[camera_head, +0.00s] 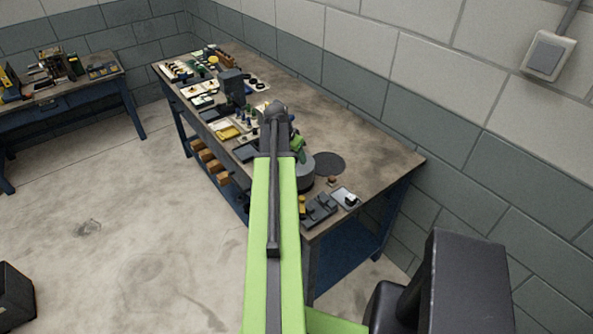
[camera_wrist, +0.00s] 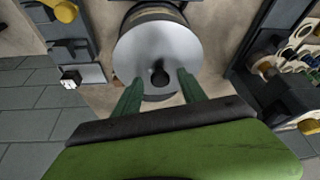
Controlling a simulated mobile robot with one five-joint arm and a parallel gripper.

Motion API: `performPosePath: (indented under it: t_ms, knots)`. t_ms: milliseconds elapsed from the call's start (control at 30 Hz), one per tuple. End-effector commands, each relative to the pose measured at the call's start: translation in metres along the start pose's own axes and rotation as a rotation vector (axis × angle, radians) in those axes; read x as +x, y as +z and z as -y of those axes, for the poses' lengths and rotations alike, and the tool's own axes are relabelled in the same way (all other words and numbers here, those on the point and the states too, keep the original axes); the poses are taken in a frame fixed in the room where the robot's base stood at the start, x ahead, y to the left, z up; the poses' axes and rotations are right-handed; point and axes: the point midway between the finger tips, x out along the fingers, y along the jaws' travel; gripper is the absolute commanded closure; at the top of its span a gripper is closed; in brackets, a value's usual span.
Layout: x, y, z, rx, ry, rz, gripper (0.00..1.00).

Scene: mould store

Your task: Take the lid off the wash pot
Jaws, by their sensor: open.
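The wash pot (camera_head: 306,176) is a grey round vessel on the long bench, partly hidden behind my arm in the head view. In the wrist view its round, shiny grey lid (camera_wrist: 145,48) is seen from above, with a small black knob (camera_wrist: 158,76). The lid covers the pot. My gripper (camera_wrist: 160,81) is open, with its two green fingertips over the lid, one on each side of the knob and apart from it. The wrist view does not clearly show how high the fingers are above the lid. In the head view, my arm hides most of the gripper.
A dark round mat (camera_head: 329,163) lies empty right of the pot. A small tray with a white item (camera_head: 345,197) and dark blocks (camera_head: 319,209) lie near the bench's front end. Several tools and trays crowd the bench's left side. The bench top (camera_head: 375,155) is clear toward the wall.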

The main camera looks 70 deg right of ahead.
Motion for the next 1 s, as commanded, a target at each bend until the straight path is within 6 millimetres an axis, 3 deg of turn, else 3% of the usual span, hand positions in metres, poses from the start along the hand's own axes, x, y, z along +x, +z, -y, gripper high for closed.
performPosePath:
  t_ms: [200,567,1000]
  knots:
    - [-0.0005,-0.0003,0.0001,-0.001,0.0,0.0,0.54]
    - [-0.0006,0.0,0.0002,-0.001,0.0,0.0,1.0]
    - [-0.0035,-0.0009,0.0005,-0.002,0.0,0.0,1.0]
